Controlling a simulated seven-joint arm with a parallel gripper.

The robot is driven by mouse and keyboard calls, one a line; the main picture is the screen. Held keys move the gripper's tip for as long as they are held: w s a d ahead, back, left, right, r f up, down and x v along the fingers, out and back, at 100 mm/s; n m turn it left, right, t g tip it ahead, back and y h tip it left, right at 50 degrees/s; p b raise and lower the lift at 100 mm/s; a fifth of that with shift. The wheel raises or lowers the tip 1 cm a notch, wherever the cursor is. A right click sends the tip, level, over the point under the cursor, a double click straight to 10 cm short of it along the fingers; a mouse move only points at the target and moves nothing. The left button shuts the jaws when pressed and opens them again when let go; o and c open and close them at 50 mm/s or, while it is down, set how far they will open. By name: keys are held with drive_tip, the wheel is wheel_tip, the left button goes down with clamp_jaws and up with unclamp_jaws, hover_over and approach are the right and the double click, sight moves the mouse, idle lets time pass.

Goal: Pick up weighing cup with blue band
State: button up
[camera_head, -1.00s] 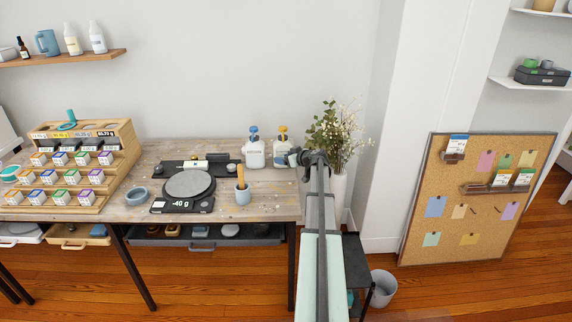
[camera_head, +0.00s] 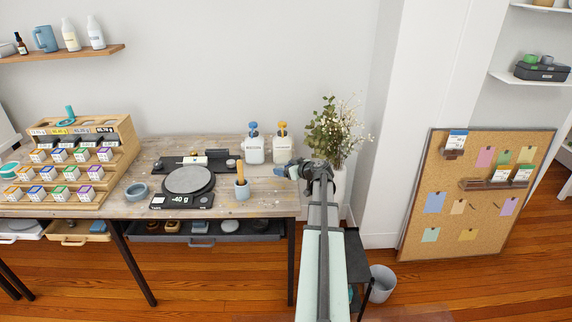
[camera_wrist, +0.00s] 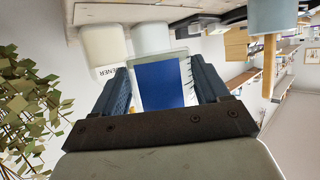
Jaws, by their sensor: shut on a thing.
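The weighing cup with the blue band (camera_wrist: 160,82) fills the middle of the wrist view, a clear-walled cup with marks on its side and a broad blue patch. My gripper (camera_wrist: 163,92) is shut on it, with one dark blue finger on each side. In the head view my gripper (camera_head: 287,170) is over the right end of the workbench, in front of the plant and right of the pump bottles. The cup is too small and covered there to make out clearly.
A white bottle with a blue pump (camera_head: 254,150) and one with an orange pump (camera_head: 281,150) stand close by at the bench's back. A grey cup holding a wooden stick (camera_head: 242,192) and a black scale (camera_head: 187,181) reading -40 g are left. The plant (camera_head: 335,135) is behind my wrist.

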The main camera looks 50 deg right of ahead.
drive_tip(key=s+a, duration=0.5)
drive_tip(key=s, duration=0.1)
drive_tip(key=shift+a, duration=0.4)
idle(0.5)
idle(0.9)
